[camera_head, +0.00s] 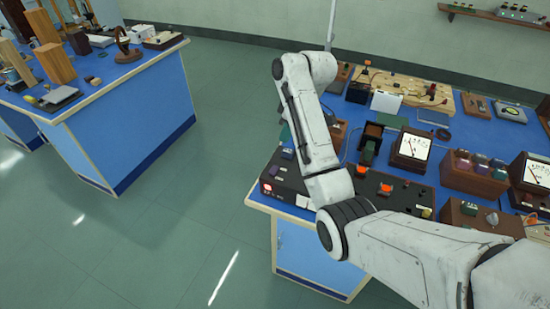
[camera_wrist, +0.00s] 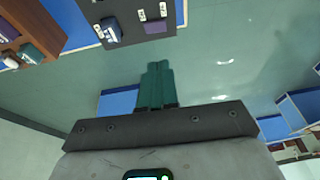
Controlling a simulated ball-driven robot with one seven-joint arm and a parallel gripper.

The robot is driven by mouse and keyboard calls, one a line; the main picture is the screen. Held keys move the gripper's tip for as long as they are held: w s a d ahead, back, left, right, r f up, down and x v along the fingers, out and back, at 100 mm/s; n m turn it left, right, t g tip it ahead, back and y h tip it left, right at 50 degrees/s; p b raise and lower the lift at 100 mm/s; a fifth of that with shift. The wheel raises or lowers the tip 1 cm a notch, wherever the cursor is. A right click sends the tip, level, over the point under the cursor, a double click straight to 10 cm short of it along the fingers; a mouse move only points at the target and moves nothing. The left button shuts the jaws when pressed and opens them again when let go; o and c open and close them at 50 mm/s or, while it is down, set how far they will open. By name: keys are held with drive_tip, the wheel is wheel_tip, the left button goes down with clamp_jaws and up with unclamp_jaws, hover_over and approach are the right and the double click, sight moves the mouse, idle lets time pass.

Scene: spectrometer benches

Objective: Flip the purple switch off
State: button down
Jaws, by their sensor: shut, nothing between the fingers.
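The purple switch (camera_wrist: 155,27) is a small purple rocker on a dark panel (camera_wrist: 128,38), near the top of the wrist view. White labels are beside it. In the head view a small purple block (camera_head: 287,153) shows on the left part of the dark control panel (camera_head: 268,190), close to my arm. Which way the switch is tilted is not clear. My gripper (camera_wrist: 156,66) has teal fingers pressed together and empty. In the wrist view its tips are just below the switch in the picture, seemingly apart from it. In the head view my arm mostly hides the gripper.
A blue-and-white switch (camera_wrist: 110,31) sits left of the purple one on the panel. Meters (camera_head: 410,149), wooden boxes and other instruments crowd the blue bench. A second blue bench (camera_head: 130,125) stands at the left, with open green floor (camera_head: 190,210) between the benches.

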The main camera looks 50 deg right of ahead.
drive_tip(key=shift+f, duration=0.15)
drive_tip(key=b, duration=0.3)
hover_over(273, 172)
drive_tip(key=f, duration=1.1)
drive_tip(key=shift+s+d+f, duration=0.2)
drive_tip(key=shift+s+d, duration=0.15)
drive_tip(key=shift+a+f, duration=0.1)
drive_tip(key=shift+f, duration=0.8)
